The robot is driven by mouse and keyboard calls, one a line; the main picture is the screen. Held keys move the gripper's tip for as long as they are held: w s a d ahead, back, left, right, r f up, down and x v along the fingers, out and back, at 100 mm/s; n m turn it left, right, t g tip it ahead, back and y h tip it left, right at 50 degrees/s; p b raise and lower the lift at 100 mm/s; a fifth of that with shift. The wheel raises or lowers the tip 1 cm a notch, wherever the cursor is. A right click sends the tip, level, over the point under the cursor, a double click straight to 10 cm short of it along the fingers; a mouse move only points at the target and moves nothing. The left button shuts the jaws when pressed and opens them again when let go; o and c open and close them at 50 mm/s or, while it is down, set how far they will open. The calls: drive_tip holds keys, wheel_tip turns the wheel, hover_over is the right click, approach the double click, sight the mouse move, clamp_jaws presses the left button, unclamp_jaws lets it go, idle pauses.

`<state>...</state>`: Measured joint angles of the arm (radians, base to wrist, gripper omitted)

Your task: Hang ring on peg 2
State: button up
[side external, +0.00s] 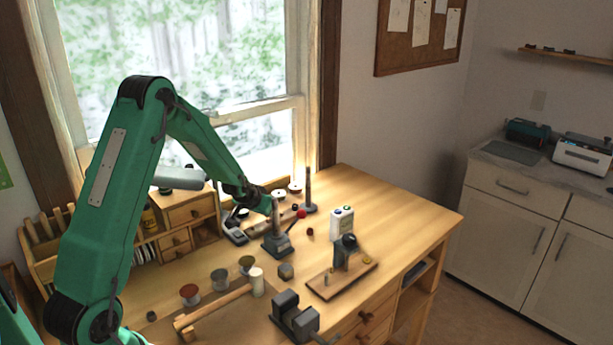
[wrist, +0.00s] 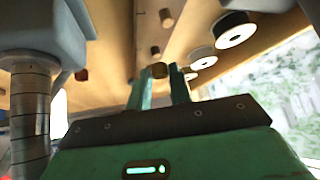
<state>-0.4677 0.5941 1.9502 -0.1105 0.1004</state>
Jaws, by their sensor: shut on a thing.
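My gripper (wrist: 160,80) is shut on a small brass-coloured piece (wrist: 159,70), which appears to be the ring, between its fingertips in the wrist view. In the side view my gripper (side external: 266,206) is low over the bench, close to a metal post on a grey base (side external: 277,245); the ring cannot be made out there. Short brown pegs (wrist: 167,18) show beyond the fingertips in the wrist view, apart from the ring. I see no numbers, so I cannot tell which is peg 2.
A ringed grey post (wrist: 30,115) stands close to the left of my gripper in the wrist view. In the side view a taller post (side external: 308,190), white bottle (side external: 341,223) and small vice (side external: 295,317) stand around. The bench's right end is clear.

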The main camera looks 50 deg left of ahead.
drive_tip(key=shift+f, duration=1.05)
idle(0.6)
drive_tip(key=o, duration=1)
drive_tip(key=shift+c, duration=0.2)
drive_tip(key=shift+s+r, duration=0.1)
drive_tip(key=shift+r, duration=0.05)
drive_tip(key=v, duration=0.7)
drive_tip(key=shift+r, duration=0.2)
drive_tip(key=shift+s+d+r, duration=0.1)
idle(0.3)
